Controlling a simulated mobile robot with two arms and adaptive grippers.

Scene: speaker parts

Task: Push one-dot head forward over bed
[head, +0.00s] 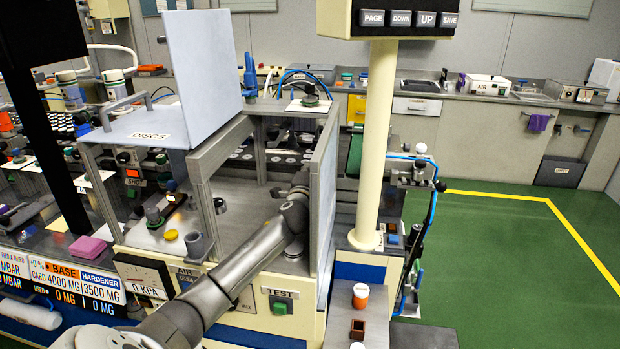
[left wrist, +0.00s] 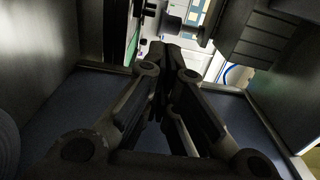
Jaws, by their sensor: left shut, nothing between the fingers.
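My left arm reaches into the open-fronted metal machine enclosure (head: 245,195) in the head view. My left gripper (head: 301,180) is inside it, close to the right-hand clear panel (head: 325,185). In the left wrist view my left gripper (left wrist: 172,52) has its fingers together with nothing between them. Just beyond the fingertips is a grey cylindrical part (left wrist: 184,27), and a dark ribbed block (left wrist: 268,35) is at the upper right. I cannot make out a one dot mark, so I cannot tell which part is the one-dot head. My right gripper is not in view.
Dark walls flank the gripper closely in the left wrist view. Green floor (head: 500,240) lies open at the right.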

